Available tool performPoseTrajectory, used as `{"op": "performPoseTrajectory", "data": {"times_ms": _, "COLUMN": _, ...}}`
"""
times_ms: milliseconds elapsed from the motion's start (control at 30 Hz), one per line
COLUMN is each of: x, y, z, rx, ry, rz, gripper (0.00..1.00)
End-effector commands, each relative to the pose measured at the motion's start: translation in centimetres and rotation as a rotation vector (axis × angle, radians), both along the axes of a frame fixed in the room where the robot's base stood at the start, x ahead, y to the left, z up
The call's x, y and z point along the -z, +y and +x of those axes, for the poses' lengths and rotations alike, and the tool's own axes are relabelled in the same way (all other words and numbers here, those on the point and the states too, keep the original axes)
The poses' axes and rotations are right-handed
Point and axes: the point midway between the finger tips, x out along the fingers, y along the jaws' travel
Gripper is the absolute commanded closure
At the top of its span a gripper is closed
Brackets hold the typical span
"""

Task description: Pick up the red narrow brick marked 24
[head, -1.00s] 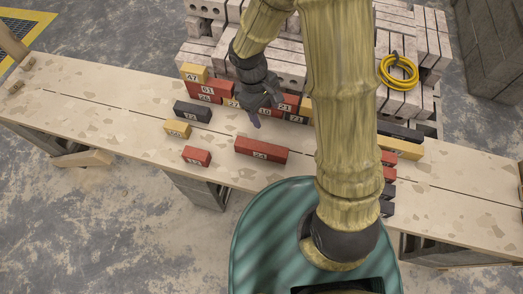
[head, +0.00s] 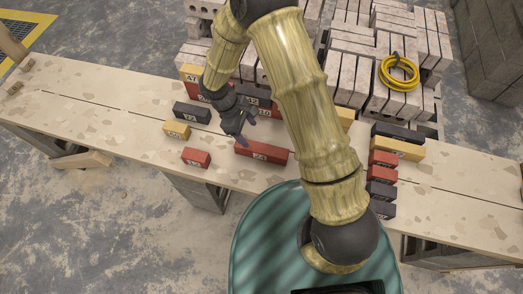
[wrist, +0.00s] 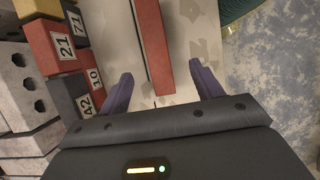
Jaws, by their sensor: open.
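The red narrow brick marked 24 (head: 262,152) lies flat near the front edge of the plank table. In the wrist view a long red brick (wrist: 153,45), its number not showing, runs up the picture, its near end around the gap between my fingertips. My gripper (head: 243,131) is open and empty, just behind and above the brick's left half in the head view. In the wrist view both fingers of my gripper (wrist: 161,72) stand apart, one on each side of the brick's line, not visibly touching it.
A short red brick (head: 196,157), a yellow brick (head: 176,130) and a black brick (head: 192,113) lie to the left. A brick stack (wrist: 62,45) stands left in the wrist view. More bricks lie right of my arm, including a yellow one (head: 398,148). A teal round surface (head: 265,235) is in front.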

Motion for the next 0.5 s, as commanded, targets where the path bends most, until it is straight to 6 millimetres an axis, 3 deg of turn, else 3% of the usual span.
{"op": "performPoseTrajectory", "data": {"times_ms": 500, "x": 8.0, "y": -3.1, "z": -1.1, "rx": -0.001, "ry": 0.002, "rz": -0.001, "gripper": 0.35}}
